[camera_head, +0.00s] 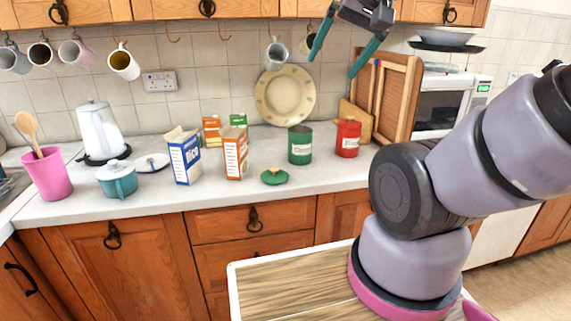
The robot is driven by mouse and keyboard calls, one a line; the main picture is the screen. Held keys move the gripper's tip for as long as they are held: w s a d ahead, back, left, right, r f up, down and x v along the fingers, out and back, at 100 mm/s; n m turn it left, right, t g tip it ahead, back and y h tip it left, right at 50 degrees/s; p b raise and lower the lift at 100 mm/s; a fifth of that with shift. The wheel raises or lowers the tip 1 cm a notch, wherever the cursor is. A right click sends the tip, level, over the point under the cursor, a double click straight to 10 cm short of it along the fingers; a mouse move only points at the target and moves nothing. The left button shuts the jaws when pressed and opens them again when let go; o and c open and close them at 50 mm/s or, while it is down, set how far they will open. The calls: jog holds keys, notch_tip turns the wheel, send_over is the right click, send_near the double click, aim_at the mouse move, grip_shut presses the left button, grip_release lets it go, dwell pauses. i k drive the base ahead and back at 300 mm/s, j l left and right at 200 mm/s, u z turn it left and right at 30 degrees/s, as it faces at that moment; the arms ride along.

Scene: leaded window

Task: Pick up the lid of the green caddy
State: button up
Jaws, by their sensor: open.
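The green lid (274,177) lies on the counter, a round disc with a small knob on top. The green caddy (300,147) stands upright behind it and to its right, with its top open and a pale label on its front. My gripper (332,67) is high above the counter, near the wall and the hanging mugs in the picture. Its two teal fingers point down and to the left, spread apart and empty. It is well clear of the lid. Nothing hides the lid.
A red caddy (348,138) stands right of the green one. Open cartons (235,153) and a blue box (184,158) stand left. A cream plate (285,96) leans on the wall. The counter (320,176) is clear right of the lid.

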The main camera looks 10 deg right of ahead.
aim_at(274, 176)
jog(key=i+j+z, duration=0.1)
jog(key=j+z, duration=0.25)
jog(key=j, duration=0.3)
jog(key=j+z, duration=0.3)
jog(key=j, duration=0.35)
